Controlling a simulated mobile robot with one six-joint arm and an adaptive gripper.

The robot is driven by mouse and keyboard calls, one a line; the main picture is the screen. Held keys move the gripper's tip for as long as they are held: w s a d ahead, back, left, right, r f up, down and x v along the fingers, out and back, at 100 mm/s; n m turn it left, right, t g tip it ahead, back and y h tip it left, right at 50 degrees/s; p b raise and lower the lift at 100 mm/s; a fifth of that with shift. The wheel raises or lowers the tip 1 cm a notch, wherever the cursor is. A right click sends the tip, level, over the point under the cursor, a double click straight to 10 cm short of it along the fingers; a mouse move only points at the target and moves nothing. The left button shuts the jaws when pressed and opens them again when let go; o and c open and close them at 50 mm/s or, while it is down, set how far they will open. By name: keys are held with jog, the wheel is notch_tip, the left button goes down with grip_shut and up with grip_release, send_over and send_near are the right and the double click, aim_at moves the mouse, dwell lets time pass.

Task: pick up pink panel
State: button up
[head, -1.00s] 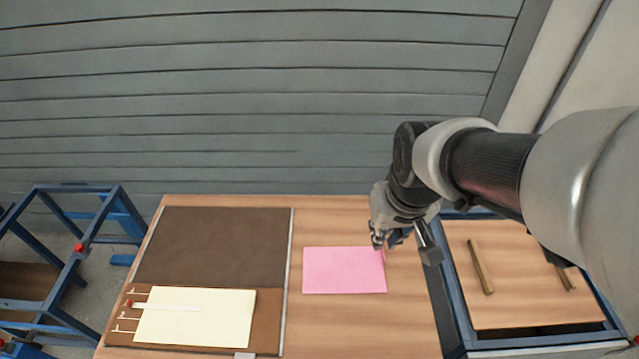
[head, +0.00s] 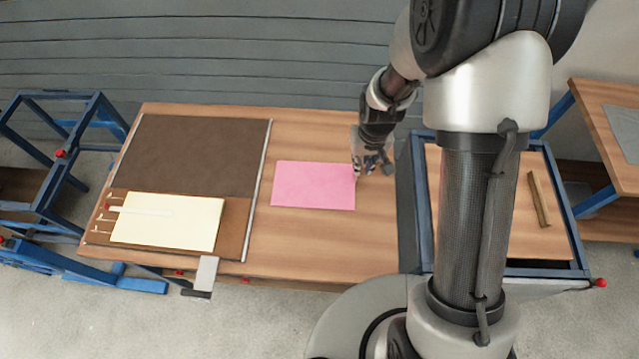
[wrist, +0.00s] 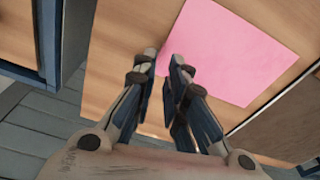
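The pink panel (head: 313,186) lies flat on the wooden table, right of the dark board. It also shows in the wrist view (wrist: 235,50). My gripper (head: 362,168) is at the panel's right edge, near its far right corner. In the wrist view my gripper (wrist: 164,68) has its two fingers a short way apart, with a gap between them. One finger overlaps the panel's corner in the picture and the other is over bare wood. Whether the fingers touch the panel cannot be told.
A dark board (head: 195,157) with a cream sheet (head: 168,222) on its near part lies at the table's left. A blue-framed cart (head: 422,200) with a wooden strip (head: 538,200) stands to the right. Bare wood (head: 310,240) lies in front of the panel.

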jog(key=f+b, duration=0.1)
jog(key=f, duration=0.2)
jog(key=w+f+b, duration=0.1)
jog(key=f, duration=0.5)
jog(key=shift+w+a+b, duration=0.2)
jog(key=shift+w+b, duration=0.05)
jog(key=shift+b, duration=0.15)
jog(key=shift+r, duration=0.1)
jog(key=shift+c, duration=0.2)
grip_shut()
